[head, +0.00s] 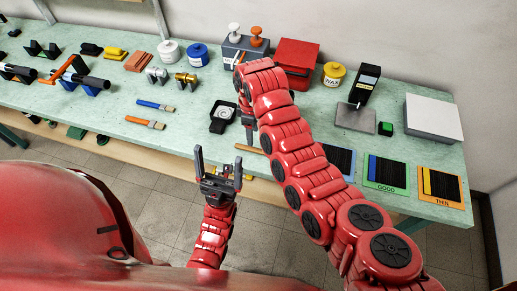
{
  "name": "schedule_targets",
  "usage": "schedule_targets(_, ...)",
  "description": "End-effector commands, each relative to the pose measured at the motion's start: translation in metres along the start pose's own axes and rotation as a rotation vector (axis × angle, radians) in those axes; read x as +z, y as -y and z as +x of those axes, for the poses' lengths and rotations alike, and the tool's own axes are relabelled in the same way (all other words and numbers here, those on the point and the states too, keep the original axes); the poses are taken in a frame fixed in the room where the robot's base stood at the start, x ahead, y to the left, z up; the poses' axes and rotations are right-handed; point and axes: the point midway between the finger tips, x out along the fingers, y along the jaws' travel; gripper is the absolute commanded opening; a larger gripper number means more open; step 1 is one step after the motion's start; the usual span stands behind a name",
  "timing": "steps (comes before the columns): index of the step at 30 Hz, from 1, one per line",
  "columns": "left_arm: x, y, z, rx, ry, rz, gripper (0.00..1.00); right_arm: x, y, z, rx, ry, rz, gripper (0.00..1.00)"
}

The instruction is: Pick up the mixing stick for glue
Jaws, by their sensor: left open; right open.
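A thin tan-brown stick (249,149), which looks like the mixing stick, lies near the bench's front edge; its right end is hidden behind my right arm. My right gripper (248,128) is over the bench just beyond the stick, partly hidden by its own arm; it is open, and no object shows in it. My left gripper (217,166) is open and empty in front of the bench edge, to the left of and nearer than the stick. Its two dark fingers stand apart and point up.
The pale green bench (185,122) runs across the view. A small black scale (222,117) stands left of my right gripper. Blue and orange brushes (145,122) lie further left. Green and orange sample panels (386,174) lie right of my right arm. A red box (297,60) stands behind.

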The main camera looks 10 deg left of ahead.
Motion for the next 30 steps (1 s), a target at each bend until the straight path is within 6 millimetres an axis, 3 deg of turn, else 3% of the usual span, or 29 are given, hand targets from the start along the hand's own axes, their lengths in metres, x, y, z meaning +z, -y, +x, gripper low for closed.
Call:
schedule_targets(16,-0.006,0.002,0.037,0.000,0.000,0.000,0.91,-0.003,0.005,0.048,0.000,0.000,-0.002,0.57)
schedule_targets(21,-0.006,0.002,0.034,0.000,0.001,0.000,0.91,-0.003,0.004,0.066,0.001,0.001,-0.002,0.57)
schedule_targets(30,-0.006,0.002,0.035,0.000,0.000,0.000,0.91,-0.004,0.004,0.072,0.003,-0.005,0.000,0.57)
